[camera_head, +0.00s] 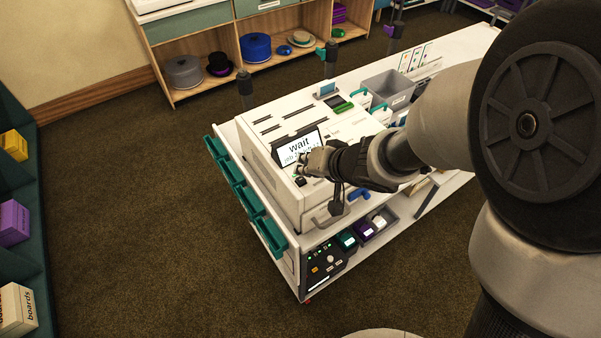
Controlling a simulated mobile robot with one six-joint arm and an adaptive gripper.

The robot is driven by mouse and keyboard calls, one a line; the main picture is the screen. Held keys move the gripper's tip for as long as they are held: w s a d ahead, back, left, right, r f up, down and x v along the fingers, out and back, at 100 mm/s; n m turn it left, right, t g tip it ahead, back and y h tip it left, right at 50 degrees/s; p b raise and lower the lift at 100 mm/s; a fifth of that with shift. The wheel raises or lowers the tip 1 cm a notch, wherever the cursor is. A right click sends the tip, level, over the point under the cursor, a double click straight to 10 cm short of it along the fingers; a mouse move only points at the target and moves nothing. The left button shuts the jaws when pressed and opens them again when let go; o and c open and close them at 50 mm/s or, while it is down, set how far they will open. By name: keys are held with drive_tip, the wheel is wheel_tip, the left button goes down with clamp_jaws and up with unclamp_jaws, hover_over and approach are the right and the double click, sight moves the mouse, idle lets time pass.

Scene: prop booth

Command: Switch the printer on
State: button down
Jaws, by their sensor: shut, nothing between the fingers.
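The printer (286,196) is a large white box with slots in its top, standing on a white cart. Its tilted screen (300,147) reads "wait" with a job line below, partly covered by my gripper. My gripper (302,177) is shut and empty, right at the printer's front just below the screen. A small green spot shows by the fingertips; I cannot tell whether it is a button or a light, or whether the fingers touch it.
A dark panel (327,264) with small lights and knobs sits low on the cart. Teal trays (244,187) line its left side. Small coloured bins (367,231) stand on the lower shelf, and a grey bin (390,90) stands on top. Carpet at left is clear.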

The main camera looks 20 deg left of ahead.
sight(304, 178)
drive_tip(key=shift+r+p, duration=2.4)
drive_tip(key=shift+p, duration=0.25)
drive_tip(key=d+r+m+t+h+b, duration=0.15)
drive_tip(key=d+r+h, duration=0.25)
drive_tip(key=d, duration=0.7)
drive_tip(key=d+r+m+t+h+b, duration=0.1)
drive_tip(key=d+r+t+h+b, duration=0.3)
drive_tip(key=d, duration=0.7)
drive_tip(key=s+d+g, duration=0.2)
drive_tip(key=s+g, duration=0.1)
drive_tip(key=s, duration=0.7)
drive_tip(key=s+d+g+b, duration=0.1)
drive_tip(key=s+d+g, duration=0.1)
drive_tip(key=s, duration=0.8)
drive_tip(key=shift+s+d+g, duration=0.25)
drive_tip(key=shift+s+g, duration=0.15)
drive_tip(key=shift+g, duration=0.15)
